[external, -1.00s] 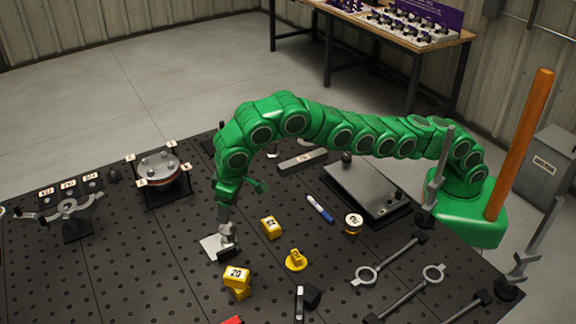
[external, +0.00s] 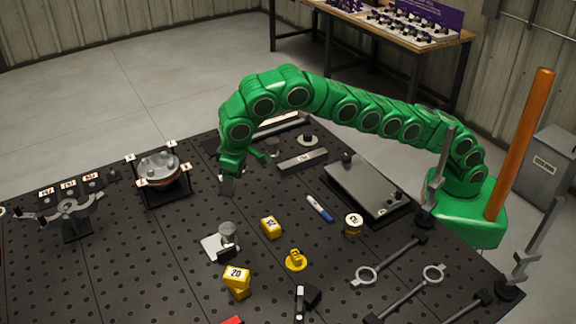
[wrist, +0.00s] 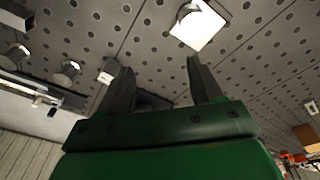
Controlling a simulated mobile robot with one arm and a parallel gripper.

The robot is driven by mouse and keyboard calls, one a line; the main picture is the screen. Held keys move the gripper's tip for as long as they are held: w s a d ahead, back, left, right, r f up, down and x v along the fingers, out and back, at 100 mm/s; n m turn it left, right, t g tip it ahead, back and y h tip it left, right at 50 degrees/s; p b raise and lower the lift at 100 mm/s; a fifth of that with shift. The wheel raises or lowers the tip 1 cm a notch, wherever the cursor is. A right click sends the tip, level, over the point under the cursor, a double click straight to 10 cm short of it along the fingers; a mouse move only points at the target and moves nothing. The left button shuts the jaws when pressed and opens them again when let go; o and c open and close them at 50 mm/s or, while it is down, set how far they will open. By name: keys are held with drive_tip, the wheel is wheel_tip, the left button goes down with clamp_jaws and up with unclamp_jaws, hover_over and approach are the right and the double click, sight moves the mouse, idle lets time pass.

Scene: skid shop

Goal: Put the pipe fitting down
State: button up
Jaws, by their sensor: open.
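The pipe fitting (external: 227,230) is a small silver-grey piece with a round top. It stands on or at a white square plate (external: 210,245) on the dark perforated table. In the wrist view, part of the fitting (wrist: 187,10) shows over the white plate (wrist: 203,32) at the top edge. My gripper (external: 227,188) is above the table, up and behind the fitting in the external view, clear of it. In the wrist view my gripper (wrist: 160,68) has its two fingers spread with nothing between them.
A yellow block (external: 271,227), a yellow round-based piece (external: 295,260) and stacked yellow blocks (external: 237,278) lie near the plate. A blue marker (external: 319,208) lies to the right. A round clamped fixture (external: 160,170) stands at the left.

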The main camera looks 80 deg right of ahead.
drive_tip(key=s+d+r, duration=0.2)
drive_tip(key=d+r, duration=0.1)
drive_tip(key=d, duration=0.5)
drive_tip(key=s+d+r, duration=0.2)
drive_tip(key=d+r, duration=0.2)
drive_tip(key=d, duration=0.3)
drive_tip(key=s+d+r+g, duration=0.2)
drive_tip(key=s+d, duration=1)
drive_tip(key=d, duration=0.2)
drive_tip(key=s+d+f, duration=0.1)
drive_tip(key=s+d, duration=0.4)
drive_tip(key=s, duration=0.3)
drive_tip(key=s+d+f, duration=0.1)
drive_tip(key=s+d, duration=0.3)
drive_tip(key=s, duration=0.4)
drive_tip(key=s+d+f, duration=0.1)
drive_tip(key=s+f, duration=0.1)
drive_tip(key=s, duration=0.5)
drive_tip(key=s+d+f+g, duration=0.1)
drive_tip(key=s+d+f, duration=0.1)
drive_tip(key=s, duration=0.5)
drive_tip(key=s+d+f, duration=0.1)
drive_tip(key=s+f, duration=0.3)
drive_tip(key=s, duration=0.3)
drive_tip(key=shift+s+d+f, duration=0.15)
drive_tip(key=shift+d, duration=0.1)
